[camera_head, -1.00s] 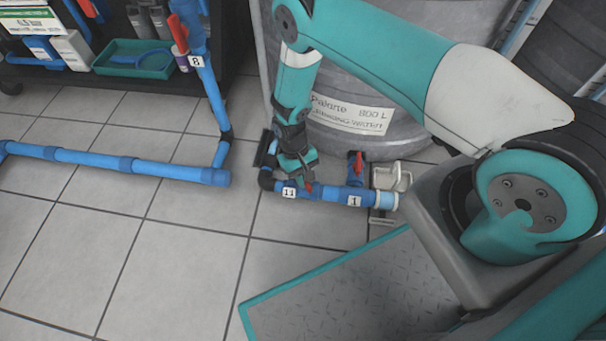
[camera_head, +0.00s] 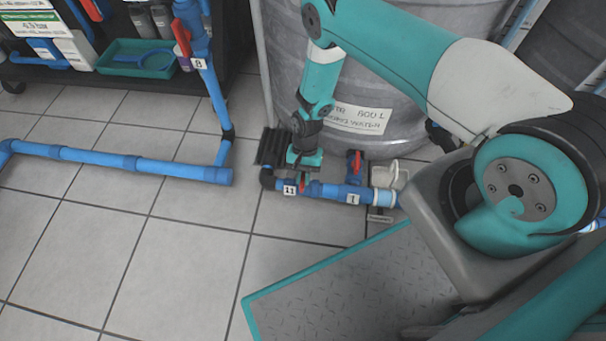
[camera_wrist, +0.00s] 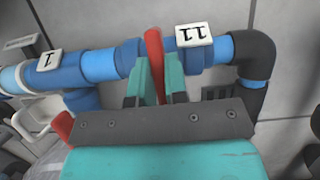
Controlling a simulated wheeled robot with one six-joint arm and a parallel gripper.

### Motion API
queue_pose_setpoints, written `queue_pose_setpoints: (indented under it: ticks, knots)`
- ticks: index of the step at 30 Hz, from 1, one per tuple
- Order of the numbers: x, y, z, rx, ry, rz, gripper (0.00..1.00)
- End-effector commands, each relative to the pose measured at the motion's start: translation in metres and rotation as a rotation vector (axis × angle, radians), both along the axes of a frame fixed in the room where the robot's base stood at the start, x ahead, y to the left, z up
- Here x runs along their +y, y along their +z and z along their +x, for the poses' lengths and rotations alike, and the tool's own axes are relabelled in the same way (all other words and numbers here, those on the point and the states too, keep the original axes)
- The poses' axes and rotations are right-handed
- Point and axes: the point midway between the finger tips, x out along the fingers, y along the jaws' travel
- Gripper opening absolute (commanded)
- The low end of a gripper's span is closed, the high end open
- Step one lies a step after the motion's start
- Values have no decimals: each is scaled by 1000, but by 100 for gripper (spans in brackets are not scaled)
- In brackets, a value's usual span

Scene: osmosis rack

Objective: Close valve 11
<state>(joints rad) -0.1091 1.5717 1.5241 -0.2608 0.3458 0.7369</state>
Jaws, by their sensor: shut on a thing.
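Valve 11 sits on the low blue pipe (camera_head: 338,193) near the floor, marked by a white label 11 (camera_head: 290,189); the label also shows in the wrist view (camera_wrist: 195,35). Its red handle (camera_wrist: 153,48) stands between the two teal fingers in the wrist view and crosses the pipe's line there. My gripper (camera_wrist: 154,80) is shut on this handle. In the head view my gripper (camera_head: 302,178) is down at the pipe, and most of the handle is hidden behind it.
Valve 1, with a red handle (camera_head: 356,160) and label 1 (camera_head: 353,198), is just right on the same pipe. A large grey tank (camera_head: 395,110) stands close behind. Another blue pipe (camera_head: 130,162) runs at left, with valve 8's red handle (camera_head: 182,38) above.

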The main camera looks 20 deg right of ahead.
Motion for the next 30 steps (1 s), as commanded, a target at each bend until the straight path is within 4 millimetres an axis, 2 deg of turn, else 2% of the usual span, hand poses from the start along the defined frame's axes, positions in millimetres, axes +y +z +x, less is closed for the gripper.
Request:
queue_pose_setpoints:
  ticks: [16, 17, 19, 20, 30]
  knots:
    - [0, 0, 1, -3, -25, -1, 0]
    - [0, 0, 1, -3, -25, -1, 21]
    - [0, 0, 1, -2, -24, -2, 37]
    - [0, 0, 1, -2, -24, -2, 39]
    - [-1, 4, 2, -2, -22, -1, 39]
